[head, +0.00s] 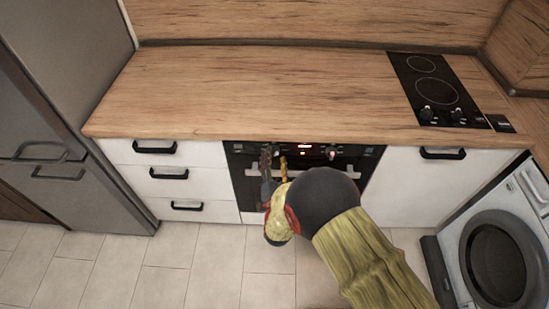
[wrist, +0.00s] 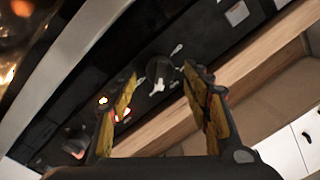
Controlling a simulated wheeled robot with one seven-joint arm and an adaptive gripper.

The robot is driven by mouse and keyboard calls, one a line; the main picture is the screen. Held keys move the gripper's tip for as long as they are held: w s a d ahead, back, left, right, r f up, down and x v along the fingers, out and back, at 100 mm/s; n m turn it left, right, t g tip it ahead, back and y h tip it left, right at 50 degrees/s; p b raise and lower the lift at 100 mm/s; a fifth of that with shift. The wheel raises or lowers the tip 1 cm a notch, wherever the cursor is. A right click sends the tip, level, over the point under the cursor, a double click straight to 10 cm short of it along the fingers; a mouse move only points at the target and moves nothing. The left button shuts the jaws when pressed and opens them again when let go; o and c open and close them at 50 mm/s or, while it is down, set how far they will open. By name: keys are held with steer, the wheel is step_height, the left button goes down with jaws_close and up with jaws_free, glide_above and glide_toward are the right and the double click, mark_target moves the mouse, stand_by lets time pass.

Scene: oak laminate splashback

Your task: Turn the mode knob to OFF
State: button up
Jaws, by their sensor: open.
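The oven's black control panel (head: 315,150) lies under the counter edge. A dark round knob (wrist: 160,68) with white marks around it shows in the wrist view, between and just beyond my fingertips. My gripper (head: 276,156) is open in front of the panel's left part, with yellow-padded fingers on either side of that knob and nothing held. I cannot tell whether the fingers touch it. A second knob (head: 332,152) stands right of the lit display (head: 303,146); it also shows in the wrist view (wrist: 75,147). Labels are unreadable, so I cannot tell which is the mode knob.
The wooden counter (head: 240,90) overhangs the panel and runs close beside my gripper in the wrist view. The oven handle (head: 345,171) crosses below the panel. White drawers (head: 175,185) flank it on the left; a washing machine (head: 500,250) stands right.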

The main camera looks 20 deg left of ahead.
steer(key=shift+x, duration=0.8)
steer(key=c, duration=0.3)
steer(key=c, duration=0.8)
steer(key=shift+c, duration=0.3)
